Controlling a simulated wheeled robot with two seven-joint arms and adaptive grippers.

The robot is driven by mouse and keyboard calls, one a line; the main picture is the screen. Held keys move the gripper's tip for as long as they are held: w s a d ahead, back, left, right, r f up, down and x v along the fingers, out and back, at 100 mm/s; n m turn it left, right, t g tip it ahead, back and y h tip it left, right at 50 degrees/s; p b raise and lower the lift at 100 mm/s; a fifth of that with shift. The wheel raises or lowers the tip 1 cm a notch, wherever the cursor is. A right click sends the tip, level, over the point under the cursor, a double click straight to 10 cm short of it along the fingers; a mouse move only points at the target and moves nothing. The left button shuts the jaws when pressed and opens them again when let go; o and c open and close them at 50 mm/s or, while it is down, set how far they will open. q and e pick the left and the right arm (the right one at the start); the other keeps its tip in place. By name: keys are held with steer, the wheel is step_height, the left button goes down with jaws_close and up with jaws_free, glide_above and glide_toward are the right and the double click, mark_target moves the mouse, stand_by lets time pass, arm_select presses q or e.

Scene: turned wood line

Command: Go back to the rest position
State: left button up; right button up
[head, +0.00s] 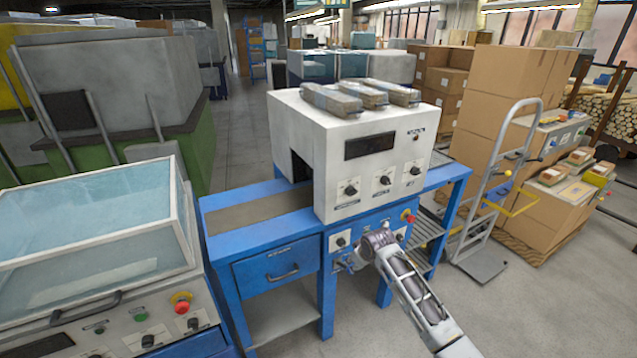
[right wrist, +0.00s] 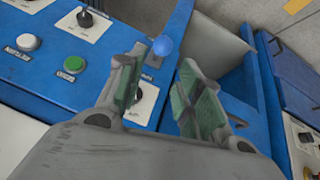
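My right arm comes in from the lower right in the head view. Its gripper (head: 348,261) is in front of the blue control panel under the white machine. In the right wrist view the two green-padded fingers of the right gripper (right wrist: 160,78) stand apart with nothing held between them. Behind them is the panel with a blue knob (right wrist: 162,46), a green button (right wrist: 73,64) and a black selector (right wrist: 85,18). I cannot tell whether a fingertip touches the panel. My left gripper is not in view.
The white machine (head: 300,125) sits on a blue bench (head: 235,240) with wrapped packs (head: 332,101) on top. A glass-lidded machine (head: 95,290) stands at the left. A hand truck (head: 490,190) and stacked cartons (head: 500,95) are at the right. The floor at lower right (head: 560,310) is clear.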

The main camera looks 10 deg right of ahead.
steer(key=shift+w, duration=0.1)
steer(key=w+r+t, duration=0.2)
steer(key=w, duration=0.1)
steer(key=w+d+f+m+t, duration=0.2)
steer(key=w+d+f+t, duration=0.15)
steer(key=d+f, duration=0.4)
steer(key=s+d+f+g, duration=0.1)
steer(key=s+f, duration=0.5)
steer(key=f, duration=0.2)
steer(key=s+d+f+g+h, duration=0.1)
steer(key=s+f, duration=0.4)
steer(key=f, duration=0.4)
steer(key=s+f+g, duration=0.1)
steer(key=s+f, duration=0.5)
steer(key=f, duration=0.2)
steer(key=s+f+g, duration=0.2)
steer(key=s+f, duration=0.4)
steer(key=s, duration=1)
steer(key=s+a+f+g, duration=0.1)
steer(key=s+f+g, duration=0.2)
steer(key=s+f, duration=0.4)
steer(key=s+a+f+m+g, duration=0.1)
steer(key=s+f, duration=0.6)
steer(key=s, duration=1.9)
steer(key=shift+g, duration=0.65)
